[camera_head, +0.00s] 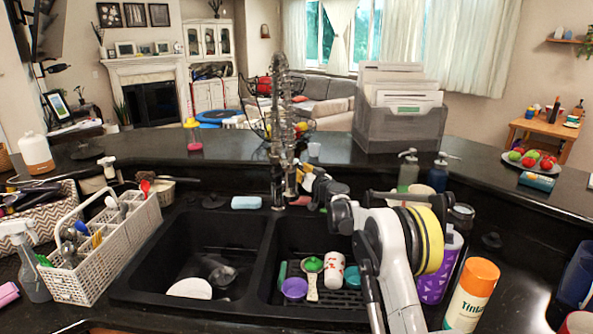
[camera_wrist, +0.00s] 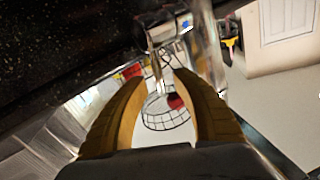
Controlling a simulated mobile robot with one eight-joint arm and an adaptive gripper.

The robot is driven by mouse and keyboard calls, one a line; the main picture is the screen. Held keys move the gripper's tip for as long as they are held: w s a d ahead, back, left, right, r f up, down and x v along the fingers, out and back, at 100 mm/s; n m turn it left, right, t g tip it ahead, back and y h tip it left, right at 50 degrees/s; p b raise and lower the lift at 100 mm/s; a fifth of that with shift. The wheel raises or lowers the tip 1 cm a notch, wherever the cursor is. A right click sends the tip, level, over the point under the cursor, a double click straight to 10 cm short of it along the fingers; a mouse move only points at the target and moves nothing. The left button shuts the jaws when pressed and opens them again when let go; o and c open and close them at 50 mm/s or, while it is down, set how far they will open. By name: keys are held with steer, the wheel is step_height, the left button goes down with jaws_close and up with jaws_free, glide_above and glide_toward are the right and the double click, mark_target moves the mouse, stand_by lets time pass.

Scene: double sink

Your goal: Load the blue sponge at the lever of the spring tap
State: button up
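A light blue sponge (camera_head: 246,202) lies flat on the black ledge behind the sink, just left of the tap's base. The chrome spring tap (camera_head: 278,120) rises behind the divider between the two basins. My gripper (camera_head: 306,175) is just right of the tap's lower part; its lever cannot be made out clearly. In the wrist view my gripper (camera_wrist: 162,80) has its two yellow-brown fingers apart with nothing held between them. The tap's shiny metal (camera_wrist: 158,32) shows just beyond the fingertips. I cannot tell whether they touch it.
A white caddy (camera_head: 85,265) stands left of the sink. The left basin holds a white plate (camera_head: 190,289); the right holds a cup (camera_head: 334,270) and a purple bowl (camera_head: 294,289). An orange-capped bottle (camera_head: 472,295) stands at right. A grey file box (camera_head: 400,125) is on the raised counter.

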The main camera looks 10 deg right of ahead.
steer(key=shift+w+a, duration=0.15)
steer(key=shift+w, duration=0.4)
steer(key=shift+c, duration=0.5)
jaws_close()
steer(key=shift+s+a+n+t+y+b, duration=0.2)
steer(key=shift+s+n+t+y+b, duration=0.2)
steer(key=shift+s+n+t+b, duration=0.35)
steer(key=shift+s+r+t+b, duration=0.1)
steer(key=shift+s+t+b, duration=0.05)
steer(key=shift+t+b, duration=0.2)
steer(key=shift+o, duration=0.5)
jaws_free()
